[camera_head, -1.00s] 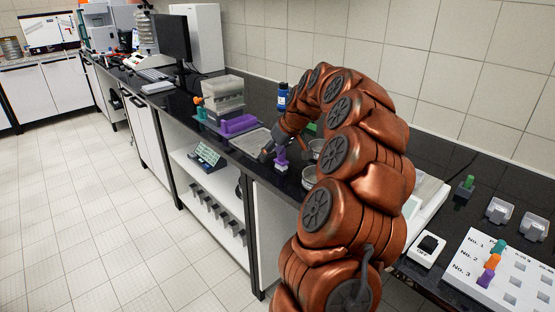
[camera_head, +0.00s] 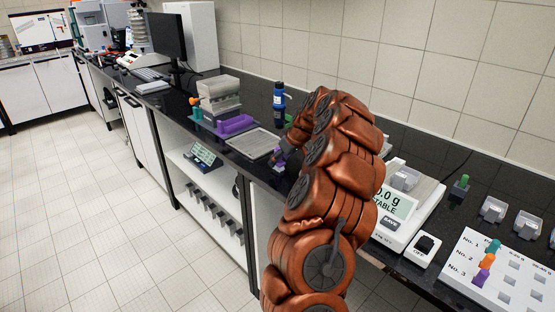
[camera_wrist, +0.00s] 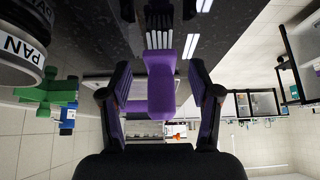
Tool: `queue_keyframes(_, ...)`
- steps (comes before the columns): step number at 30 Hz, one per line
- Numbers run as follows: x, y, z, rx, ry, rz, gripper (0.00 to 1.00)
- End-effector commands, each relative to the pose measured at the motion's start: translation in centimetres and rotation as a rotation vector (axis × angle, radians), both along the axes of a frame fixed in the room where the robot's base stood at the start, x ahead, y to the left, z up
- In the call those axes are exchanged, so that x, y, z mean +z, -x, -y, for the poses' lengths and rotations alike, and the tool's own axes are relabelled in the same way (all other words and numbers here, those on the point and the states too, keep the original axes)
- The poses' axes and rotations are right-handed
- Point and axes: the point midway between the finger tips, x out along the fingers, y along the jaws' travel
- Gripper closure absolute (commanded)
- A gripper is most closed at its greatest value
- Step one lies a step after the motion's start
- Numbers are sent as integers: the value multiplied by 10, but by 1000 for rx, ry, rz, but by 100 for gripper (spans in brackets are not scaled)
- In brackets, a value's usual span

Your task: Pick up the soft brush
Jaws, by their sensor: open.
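The soft brush shows in the wrist view as a purple handle (camera_wrist: 160,82) with pale bristles (camera_wrist: 158,38) at its upper end. In the head view a small purple part of it (camera_head: 280,163) shows by my gripper (camera_head: 277,156), at the counter's front part. In the wrist view my gripper (camera_wrist: 160,92) is open, with one finger on each side of the purple handle. Gaps show between the handle and both fingers. My arm hides the counter behind and right of the gripper in the head view.
A round container labelled PAN (camera_wrist: 22,48) stands close at left in the wrist view. A grey tray (camera_head: 252,143), a purple holder (camera_head: 235,125) and a blue bottle (camera_head: 279,96) stand near the gripper. A scale (camera_head: 398,212) is right of my arm.

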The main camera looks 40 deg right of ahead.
Motion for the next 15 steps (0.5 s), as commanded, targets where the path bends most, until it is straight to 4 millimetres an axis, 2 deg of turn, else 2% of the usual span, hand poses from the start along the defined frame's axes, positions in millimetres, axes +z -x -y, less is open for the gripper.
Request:
queue_keyframes(5,-16,-11,-1,1,0,-2,38)
queue_keyframes(12,-17,-12,-1,2,0,0,38)
queue_keyframes(15,-18,-12,-1,2,0,0,47)
